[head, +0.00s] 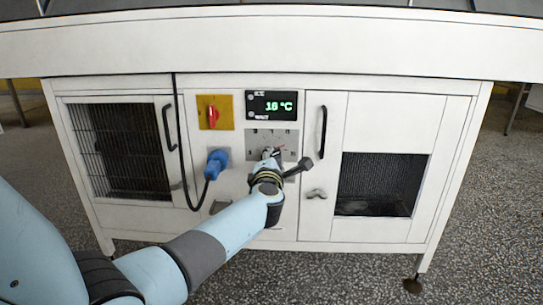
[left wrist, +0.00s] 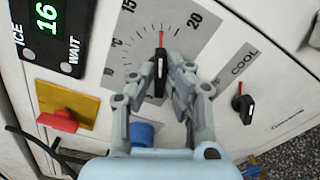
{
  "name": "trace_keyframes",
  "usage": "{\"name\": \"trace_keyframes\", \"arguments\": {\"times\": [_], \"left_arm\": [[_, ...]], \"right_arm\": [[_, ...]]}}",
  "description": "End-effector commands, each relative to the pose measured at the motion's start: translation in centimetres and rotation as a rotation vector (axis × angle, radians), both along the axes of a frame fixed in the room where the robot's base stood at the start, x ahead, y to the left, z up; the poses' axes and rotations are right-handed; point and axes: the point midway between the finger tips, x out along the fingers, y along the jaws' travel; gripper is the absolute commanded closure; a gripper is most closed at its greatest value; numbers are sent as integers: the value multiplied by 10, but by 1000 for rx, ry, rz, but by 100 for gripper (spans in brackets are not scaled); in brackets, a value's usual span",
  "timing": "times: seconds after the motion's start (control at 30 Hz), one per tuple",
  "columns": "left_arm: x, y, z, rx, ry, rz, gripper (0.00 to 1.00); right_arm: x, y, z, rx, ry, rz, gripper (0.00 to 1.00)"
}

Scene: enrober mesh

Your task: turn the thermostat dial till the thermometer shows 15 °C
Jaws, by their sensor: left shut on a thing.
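The thermostat dial (left wrist: 161,64) is a black knob with a red pointer line on a grey scale plate (left wrist: 183,45) marked 10, 15 and 20. Its pointer stands between the 15 and 20 marks. My left gripper (left wrist: 163,77) is shut on the dial, one finger on each side. In the head view my left gripper (head: 271,157) hides most of the dial. The thermometer display (left wrist: 45,22) reads 16 in green; it also shows in the head view (head: 271,105), with °C. My right gripper is in neither view.
A second black knob (left wrist: 241,104) marked COOL sits beside the dial's plate. A red switch on a yellow plate (head: 204,119) and a blue plug (head: 217,160) with a dark cable are left of the dial. Cabinet doors with black handles (head: 322,132) flank the panel.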

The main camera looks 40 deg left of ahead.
Motion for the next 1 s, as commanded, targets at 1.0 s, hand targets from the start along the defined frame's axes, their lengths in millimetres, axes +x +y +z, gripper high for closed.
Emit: {"name": "trace_keyframes", "arguments": {"times": [1.0], "left_arm": [[-47, -28, -2, -5, 2, 0, 65]], "right_arm": [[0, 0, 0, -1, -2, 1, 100]]}}
